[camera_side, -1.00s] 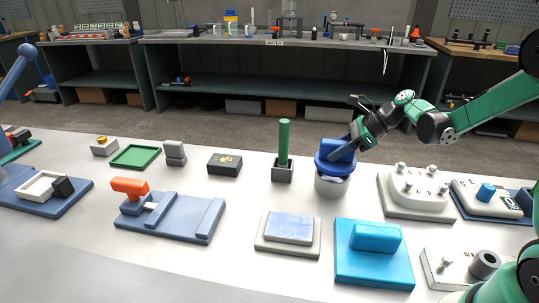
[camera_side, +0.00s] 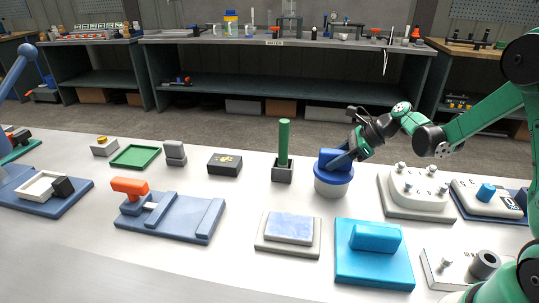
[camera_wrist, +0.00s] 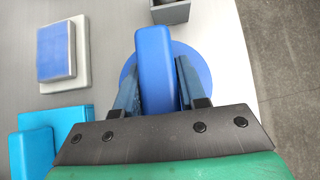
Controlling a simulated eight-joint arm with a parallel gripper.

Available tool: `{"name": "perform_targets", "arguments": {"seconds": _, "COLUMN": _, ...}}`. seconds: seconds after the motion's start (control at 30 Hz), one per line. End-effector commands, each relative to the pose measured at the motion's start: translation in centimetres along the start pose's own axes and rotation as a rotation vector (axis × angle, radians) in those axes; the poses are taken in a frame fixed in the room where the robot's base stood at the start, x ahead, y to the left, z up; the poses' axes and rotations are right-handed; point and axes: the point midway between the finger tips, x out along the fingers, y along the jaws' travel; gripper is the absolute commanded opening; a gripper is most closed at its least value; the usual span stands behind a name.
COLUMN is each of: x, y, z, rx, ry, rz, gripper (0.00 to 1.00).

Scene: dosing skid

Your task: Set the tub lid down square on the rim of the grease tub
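The blue tub lid (camera_side: 334,158), a disc with a block handle, sits on top of the pale round grease tub (camera_side: 331,187) in the side view. It looks level and about centred on the rim, which it hides. My gripper (camera_side: 341,161) reaches in from the upper right and is shut on the lid's handle. In the wrist view my gripper (camera_wrist: 157,75) has one finger along each side of the lid's upright handle (camera_wrist: 155,65). The lid's disc shows around the fingers and covers the tub there.
A grey block with a pale blue pad (camera_side: 289,228) and a cyan block (camera_side: 373,264) are in front. A knobbed pale fixture (camera_side: 414,195) stands to the right.

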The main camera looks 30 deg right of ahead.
Motion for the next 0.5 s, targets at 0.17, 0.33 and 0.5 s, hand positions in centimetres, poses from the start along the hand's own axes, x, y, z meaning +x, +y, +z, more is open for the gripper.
{"name": "perform_targets", "arguments": {"seconds": 0.17, "x": -0.02, "y": 0.00, "z": 0.02, "rx": 0.000, "ry": 0.000, "rz": 0.000, "gripper": 0.71}}
{"name": "perform_targets", "arguments": {"seconds": 0.33, "x": -0.03, "y": 0.00, "z": 0.03, "rx": 0.000, "ry": 0.000, "rz": 0.000, "gripper": 0.71}}
{"name": "perform_targets", "arguments": {"seconds": 0.5, "x": -0.86, "y": -0.04, "z": 0.03, "rx": 0.002, "ry": 0.000, "rz": -0.002, "gripper": 0.71}}
